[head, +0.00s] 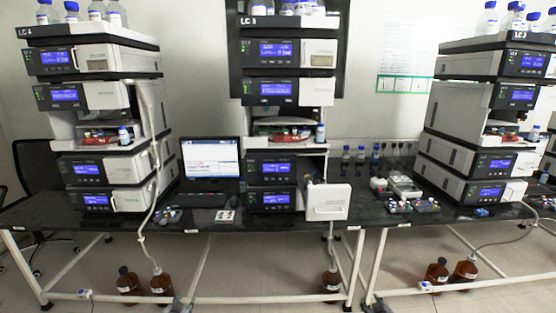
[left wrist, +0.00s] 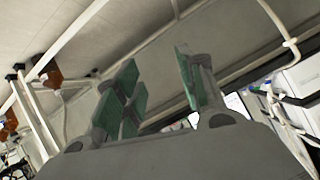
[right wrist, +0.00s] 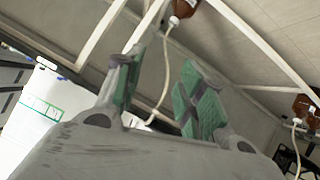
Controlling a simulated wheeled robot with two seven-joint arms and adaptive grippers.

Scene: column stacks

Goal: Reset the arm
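My left gripper (left wrist: 157,80) shows in the left wrist view with its two green-padded fingers apart and nothing between them. My right gripper (right wrist: 160,80) shows in the right wrist view, also with its green-padded fingers apart and empty. The task names no object other than the arm.
Instrument stacks stand at the left (head: 95,120), middle (head: 285,120) and right (head: 480,120). A white panel (head: 328,202) projects at the middle stack's front. Brown bottles (head: 128,282) and white table legs occupy the floor below.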

